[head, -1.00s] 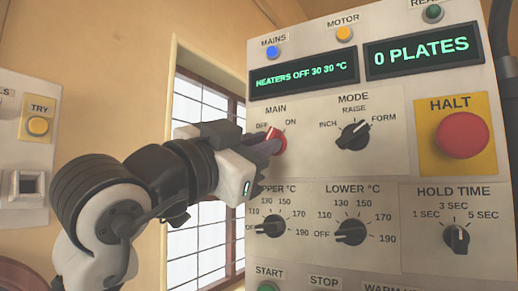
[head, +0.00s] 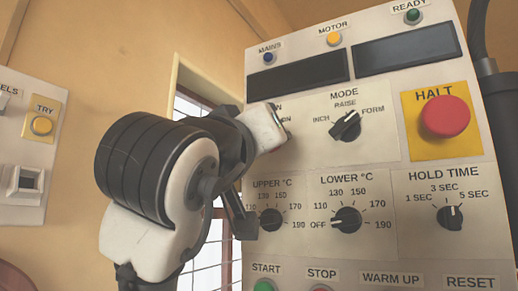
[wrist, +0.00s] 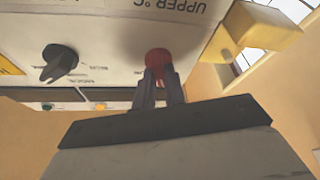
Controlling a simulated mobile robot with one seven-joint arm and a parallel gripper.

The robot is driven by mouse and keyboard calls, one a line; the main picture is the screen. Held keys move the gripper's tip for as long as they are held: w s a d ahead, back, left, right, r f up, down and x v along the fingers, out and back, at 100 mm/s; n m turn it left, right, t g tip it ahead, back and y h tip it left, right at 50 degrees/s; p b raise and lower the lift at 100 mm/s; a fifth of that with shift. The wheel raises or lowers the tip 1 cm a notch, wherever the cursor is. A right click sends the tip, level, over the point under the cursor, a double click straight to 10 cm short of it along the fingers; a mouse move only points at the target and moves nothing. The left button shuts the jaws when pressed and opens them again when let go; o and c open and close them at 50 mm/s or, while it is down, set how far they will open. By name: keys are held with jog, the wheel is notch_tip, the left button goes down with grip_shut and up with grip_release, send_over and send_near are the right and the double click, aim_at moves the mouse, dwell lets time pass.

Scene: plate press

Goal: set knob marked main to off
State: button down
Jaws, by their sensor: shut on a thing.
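The main knob is red and shows in the wrist view (wrist: 157,57), where the panel appears upside down. My gripper (wrist: 160,74) is shut on this knob, with its two dark fingers on either side of it. In the head view my white and black gripper body covers the knob and most of its MAIN label, so I cannot read the pointer's position. The mains lamp (head: 268,58) is dark. The left display (head: 297,75) and the right display (head: 406,51) are both blank.
The black mode knob (head: 345,126) is close to the right of my gripper. The upper-temperature knob (head: 270,219) and lower-temperature knob (head: 346,220) are below. The red halt button (head: 445,117) is at the right. A separate panel with a try button (head: 41,125) stands at the left.

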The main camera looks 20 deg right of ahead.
jog(key=shift+s+d+n+t+y+b, duration=0.1)
jog(key=shift+n+t+y+b, duration=0.3)
jog(key=shift+n+y, duration=0.9)
jog(key=shift+n+h, duration=0.3)
jog(key=shift+n, duration=0.5)
jog(key=c, duration=1.5)
grip_release()
jog(key=shift+o, duration=0.2)
jog(key=b+v, duration=0.5)
jog(key=v, duration=0.8)
jog(key=shift+s+a+b, duration=0.25)
jog(key=shift+s+b, duration=0.05)
jog(key=shift+s, duration=0.05)
